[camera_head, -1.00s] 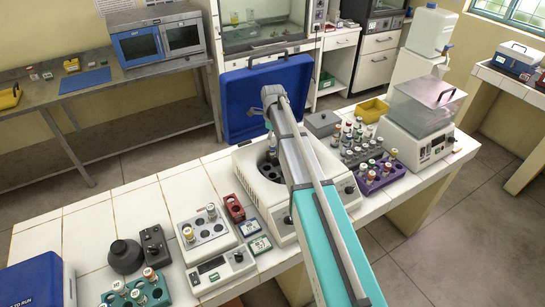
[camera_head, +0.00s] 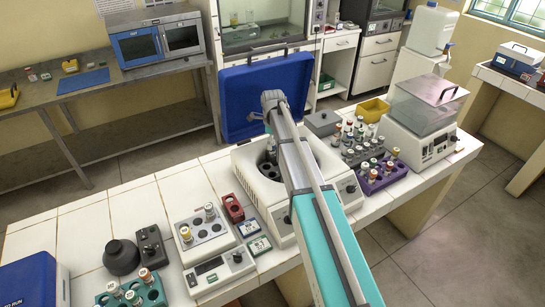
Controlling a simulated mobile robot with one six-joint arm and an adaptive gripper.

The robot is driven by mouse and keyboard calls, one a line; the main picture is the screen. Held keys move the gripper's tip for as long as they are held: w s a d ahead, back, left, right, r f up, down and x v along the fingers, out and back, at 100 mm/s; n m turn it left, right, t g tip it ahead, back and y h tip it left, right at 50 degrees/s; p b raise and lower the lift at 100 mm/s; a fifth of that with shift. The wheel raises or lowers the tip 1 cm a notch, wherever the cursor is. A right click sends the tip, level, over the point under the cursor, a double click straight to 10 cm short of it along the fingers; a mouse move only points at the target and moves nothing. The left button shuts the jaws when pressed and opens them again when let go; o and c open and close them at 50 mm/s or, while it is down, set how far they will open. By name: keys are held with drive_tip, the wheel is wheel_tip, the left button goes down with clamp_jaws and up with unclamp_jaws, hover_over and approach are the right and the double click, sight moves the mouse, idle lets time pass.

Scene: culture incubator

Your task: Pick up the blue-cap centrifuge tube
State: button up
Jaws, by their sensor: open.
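The open centrifuge (camera_head: 245,178) stands on the white tiled bench, with its blue lid (camera_head: 235,103) raised behind it. My arm reaches across it, and my gripper (camera_head: 270,139) points down over the left part of the rotor bowl. Little of the gripper shows; it is open, and its fingertips are hard to make out. The rotor (camera_head: 268,168) has dark round holes and is partly hidden by my arm. I cannot single out a blue-cap centrifuge tube; one may be hidden at the rotor. Capped tubes stand in the grey rack (camera_head: 350,157) to the right.
A purple rack (camera_head: 376,184) with tubes and a clear-lidded device (camera_head: 424,104) stand right. A yellow bin (camera_head: 374,109) is behind. At left front are a tube holder on a scale (camera_head: 220,272), a red block (camera_head: 233,207) and a teal rack (camera_head: 153,294). Bare tiles lie left.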

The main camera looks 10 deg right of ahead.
drive_tip(key=shift+f+b, duration=0.95)
drive_tip(key=shift+f, duration=0.3)
clamp_jaws()
drive_tip(key=shift+r+p, duration=0.25)
drive_tip(key=shift+p, duration=0.05)
wheel_tip(320, 180, up, 7)
drive_tip(key=p, duration=0.6)
drive_tip(key=shift+f, duration=0.2)
drive_tip(key=shift+s+r+p, duration=0.15)
drive_tip(key=shift+s+p, duration=0.2)
drive_tip(key=shift+p, duration=0.1)
drive_tip(key=s+a, duration=0.1)
drive_tip(key=s, duration=1.6)
drive_tip(key=shift+s, duration=0.15)
drive_tip(key=shift+a, duration=0.1)
